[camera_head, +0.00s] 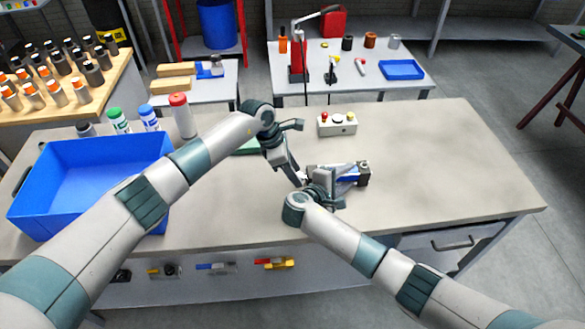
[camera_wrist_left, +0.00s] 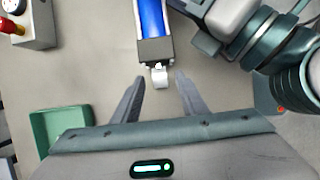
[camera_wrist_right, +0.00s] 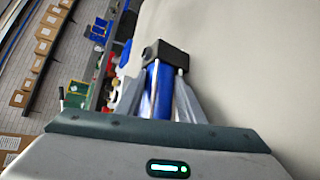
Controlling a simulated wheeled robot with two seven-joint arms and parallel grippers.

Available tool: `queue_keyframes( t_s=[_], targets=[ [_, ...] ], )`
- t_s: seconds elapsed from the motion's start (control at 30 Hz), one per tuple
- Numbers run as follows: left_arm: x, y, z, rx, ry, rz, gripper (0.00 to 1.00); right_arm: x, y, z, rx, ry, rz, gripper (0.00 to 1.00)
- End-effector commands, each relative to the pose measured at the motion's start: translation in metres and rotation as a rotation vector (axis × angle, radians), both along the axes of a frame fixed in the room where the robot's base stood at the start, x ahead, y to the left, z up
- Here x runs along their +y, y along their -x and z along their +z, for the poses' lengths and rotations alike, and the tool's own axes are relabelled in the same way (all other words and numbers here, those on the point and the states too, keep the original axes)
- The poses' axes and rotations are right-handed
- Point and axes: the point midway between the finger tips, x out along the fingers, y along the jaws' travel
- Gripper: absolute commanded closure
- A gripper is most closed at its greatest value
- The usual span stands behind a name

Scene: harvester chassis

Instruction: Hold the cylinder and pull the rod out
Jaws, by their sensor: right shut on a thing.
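The cylinder (camera_head: 348,176) has a blue barrel with dark end blocks and lies over the table, right of the middle. My right gripper (camera_head: 338,185) is shut on its barrel; in the right wrist view the blue barrel (camera_wrist_right: 158,90) sits between the fingers (camera_wrist_right: 158,98). The rod end, a small light metal piece (camera_wrist_left: 160,75), sticks out of the near end block in the left wrist view. My left gripper (camera_head: 299,182) faces this rod end. Its fingers (camera_wrist_left: 160,90) are apart, on either side of and just short of the rod end, and hold nothing.
A control box (camera_head: 337,124) with buttons stands behind the cylinder. A green tray (camera_wrist_left: 62,128) lies near my left gripper. A large blue bin (camera_head: 95,175) and several bottles (camera_head: 182,115) take up the table's left. The table's right side (camera_head: 445,150) is clear.

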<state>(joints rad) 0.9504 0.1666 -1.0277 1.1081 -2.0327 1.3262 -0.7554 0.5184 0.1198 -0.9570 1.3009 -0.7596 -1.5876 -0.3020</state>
Motion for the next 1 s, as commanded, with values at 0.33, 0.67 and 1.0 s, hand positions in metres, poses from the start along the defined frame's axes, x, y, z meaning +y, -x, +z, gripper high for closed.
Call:
queue_keyframes(
  t_s=[0.33, 0.67, 1.0],
  targets=[
    [-0.0001, 0.0002, -0.0002, 0.000, 0.000, 0.000, 0.94, 0.0010, 0.0018, -0.0030, 0.006, -0.002, 0.001, 1.00],
    [0.0013, 0.0000, 0.0001, 0.000, 0.001, 0.001, 1.00, 0.0010, 0.0018, -0.0031, 0.006, -0.002, 0.001, 1.00],
    [0.0090, 0.0000, 0.0005, -0.001, 0.000, 0.001, 1.00, 0.0001, 0.0018, -0.0031, 0.007, -0.001, -0.001, 1.00]
  ],
)
